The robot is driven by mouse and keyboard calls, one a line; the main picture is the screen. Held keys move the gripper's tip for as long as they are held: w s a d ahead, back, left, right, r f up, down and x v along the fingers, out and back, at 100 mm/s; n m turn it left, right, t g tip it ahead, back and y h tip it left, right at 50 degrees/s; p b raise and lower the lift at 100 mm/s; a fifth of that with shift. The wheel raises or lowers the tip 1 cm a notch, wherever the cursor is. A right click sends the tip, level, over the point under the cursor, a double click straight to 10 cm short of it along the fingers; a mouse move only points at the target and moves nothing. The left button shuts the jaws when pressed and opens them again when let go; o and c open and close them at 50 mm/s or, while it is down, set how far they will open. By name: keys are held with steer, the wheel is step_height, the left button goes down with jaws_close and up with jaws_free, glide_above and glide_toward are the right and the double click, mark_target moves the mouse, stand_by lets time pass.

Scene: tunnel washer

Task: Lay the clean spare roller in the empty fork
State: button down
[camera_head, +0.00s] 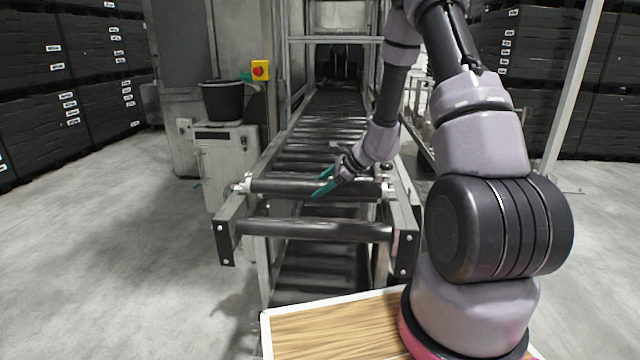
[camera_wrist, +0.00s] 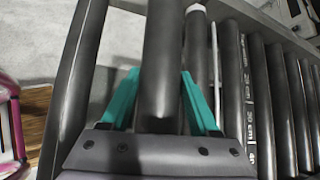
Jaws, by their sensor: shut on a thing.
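My gripper (camera_head: 325,183) has teal fingers and is shut around a dark, smooth roller (camera_head: 285,187) near the front end of the conveyor. In the wrist view the fingers (camera_wrist: 160,76) lie on either side of this roller (camera_wrist: 160,50), which runs out past the top edge. In the head view the roller lies crosswise between the side rails, close to their level. Whether its ends rest in the fork is unclear. The fork slots are too small or hidden to make out.
A front roller (camera_head: 315,230) spans the conveyor's end, nearer to me. Behind the held roller several conveyor rollers (camera_head: 325,125) run back into the machine. A black bucket (camera_head: 222,100) stands on a grey cabinet (camera_head: 228,155) at left. A wooden tabletop (camera_head: 335,325) lies in front.

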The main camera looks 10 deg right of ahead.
steer(key=shift+f, duration=2.75)
steer(key=shift+f, duration=0.2)
steer(key=shift+d+f, duration=0.1)
steer(key=shift+f, duration=0.6)
steer(key=shift+c, duration=0.2)
jaws_free()
steer(key=shift+s, duration=0.1)
